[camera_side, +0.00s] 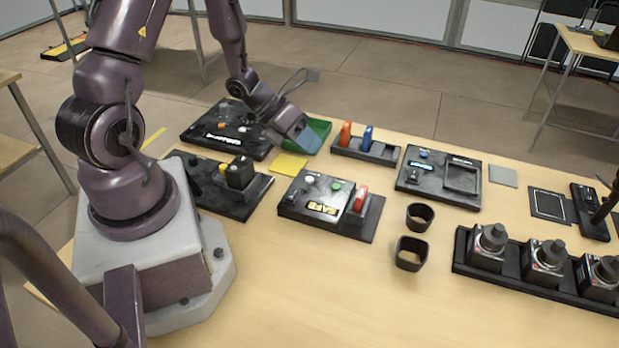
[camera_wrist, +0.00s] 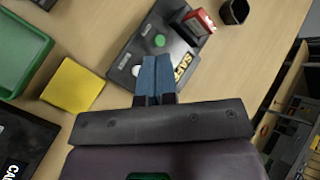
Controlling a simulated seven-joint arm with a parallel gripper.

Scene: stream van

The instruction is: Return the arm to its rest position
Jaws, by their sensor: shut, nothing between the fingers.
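My gripper (camera_side: 303,144) is at the end of my raised purple arm, above the back left part of the table, near the green tray (camera_side: 318,133) and the yellow square (camera_side: 288,166). In the wrist view its two blue fingers (camera_wrist: 155,78) are together with nothing between them. Below and beyond them in that view lies the black panel marked SAFE (camera_wrist: 126,66), with a white button, a green button and a red block (camera_wrist: 199,23). The fingertips look apart from the panel.
Behind the panel stands a rack (camera_side: 366,152) with an orange and a blue item. Two dark ring-like holders (camera_side: 410,254) stand mid-table. A black rail (camera_side: 515,280) with several knobbed units lies at right. Another black panel (camera_side: 226,131) is at back left. The front middle of the table is clear.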

